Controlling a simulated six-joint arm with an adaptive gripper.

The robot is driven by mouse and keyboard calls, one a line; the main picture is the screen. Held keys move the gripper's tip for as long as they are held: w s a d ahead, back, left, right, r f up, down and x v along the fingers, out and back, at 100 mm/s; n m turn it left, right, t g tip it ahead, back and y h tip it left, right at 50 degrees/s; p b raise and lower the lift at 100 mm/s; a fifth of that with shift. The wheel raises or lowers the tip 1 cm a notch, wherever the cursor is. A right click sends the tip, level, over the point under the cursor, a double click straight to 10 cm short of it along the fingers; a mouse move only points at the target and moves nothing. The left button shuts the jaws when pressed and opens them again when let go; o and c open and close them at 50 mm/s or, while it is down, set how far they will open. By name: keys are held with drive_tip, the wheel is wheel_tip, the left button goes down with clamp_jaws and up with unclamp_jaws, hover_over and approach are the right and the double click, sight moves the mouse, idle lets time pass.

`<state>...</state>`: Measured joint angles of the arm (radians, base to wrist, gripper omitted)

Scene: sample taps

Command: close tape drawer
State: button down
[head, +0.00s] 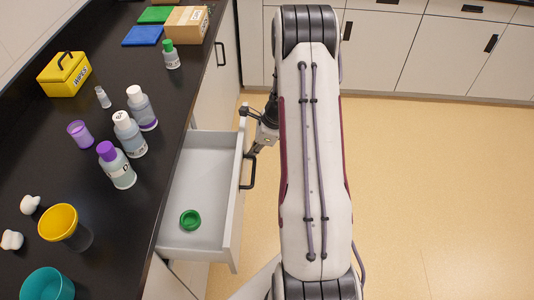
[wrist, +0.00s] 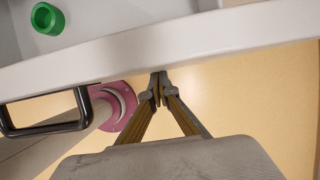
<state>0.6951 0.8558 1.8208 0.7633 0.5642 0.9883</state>
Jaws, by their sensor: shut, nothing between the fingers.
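The drawer (head: 206,160) is pulled out from the cabinet under the black counter. A green tape roll (head: 190,219) lies inside it, and it also shows in the wrist view (wrist: 47,18). The drawer has a black handle (head: 248,172) on its front panel, seen at the left of the wrist view (wrist: 45,127). My gripper (wrist: 158,88) is shut and empty, its tips close to the drawer's front panel (wrist: 165,48), to one side of the handle. I cannot tell whether the tips touch the panel. In the head view my arm partly hides the gripper.
The floor (head: 430,190) to the right is clear.

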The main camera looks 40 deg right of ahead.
drive_tip(key=w+a, duration=1.4)
drive_tip(key=shift+w+a, duration=0.25)
drive_tip(key=shift+a, duration=0.1)
drive_tip(key=s+d, duration=0.1)
drive_tip(key=d, duration=0.1)
drive_tip(key=s+d, duration=0.1)
drive_tip(key=s, duration=0.1)
drive_tip(key=shift+s+d+r, duration=0.1)
drive_tip(key=shift+d+r, duration=0.05)
drive_tip(key=shift+d, duration=0.2)
drive_tip(key=v, duration=0.9)
drive_tip(key=shift+r, duration=0.3)
drive_tip(key=shift+s, duration=0.1)
